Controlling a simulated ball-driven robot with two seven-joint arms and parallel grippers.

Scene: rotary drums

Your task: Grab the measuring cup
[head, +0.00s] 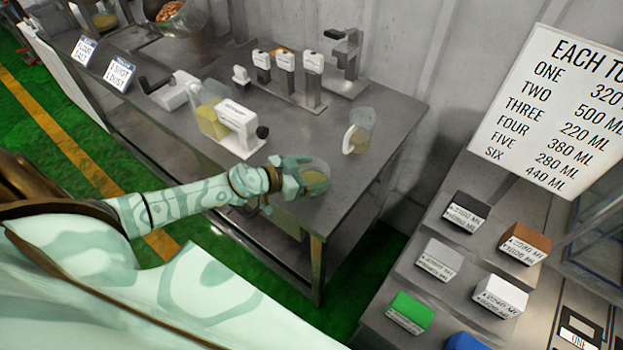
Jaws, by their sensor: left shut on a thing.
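My left gripper (292,182) is low over the near right corner of the grey metal table. It is shut on a clear measuring cup (318,176) with yellowish contents, and its fingers hide part of the cup. I cannot tell whether the cup rests on the table or is slightly lifted. A second clear measuring cup (358,132) with a pale handle and yellowish contents stands upright further back on the table, apart from the gripper. My right gripper is not in view.
The metal table (375,105) also bears a white dispenser (238,128) with a yellowish tank and several white-topped dispensers (285,70). At the right, a stepped counter holds colored labelled blocks, including a green one (410,312). A sign (560,110) lists amounts in ML.

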